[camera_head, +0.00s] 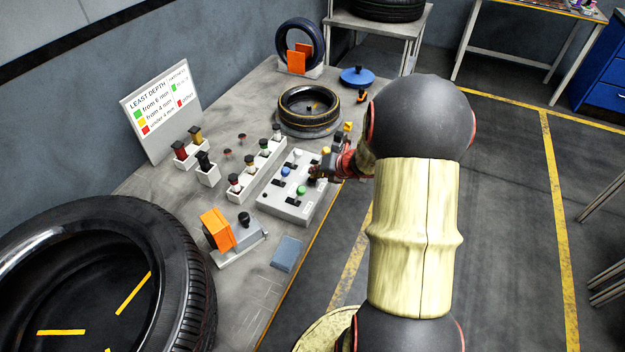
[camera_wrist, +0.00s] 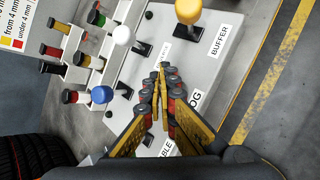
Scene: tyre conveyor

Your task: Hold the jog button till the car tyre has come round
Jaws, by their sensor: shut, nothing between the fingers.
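A grey control box (camera_head: 275,206) on the bench carries several coloured buttons: white (camera_head: 297,154), blue (camera_head: 285,171), green (camera_head: 301,190) and yellow (camera_head: 326,150). In the wrist view its JOG label (camera_wrist: 194,101) and BUFFER label (camera_wrist: 219,41) show. My gripper (camera_head: 313,174) is shut and empty over the box, its fingertips (camera_wrist: 161,68) together between the white and yellow buttons in the wrist view. The fingers hide part of the box; I cannot tell whether they touch a button. A tyre (camera_head: 308,95) lies flat on a round stand behind the box.
A large black tyre (camera_head: 185,270) fills the near left. A smaller tyre (camera_head: 299,32) stands upright at the back. Racks of plungers (camera_head: 240,195), an orange-faced device (camera_head: 217,230) and a depth sign (camera_head: 160,112) crowd the bench left of the box. Open floor lies right.

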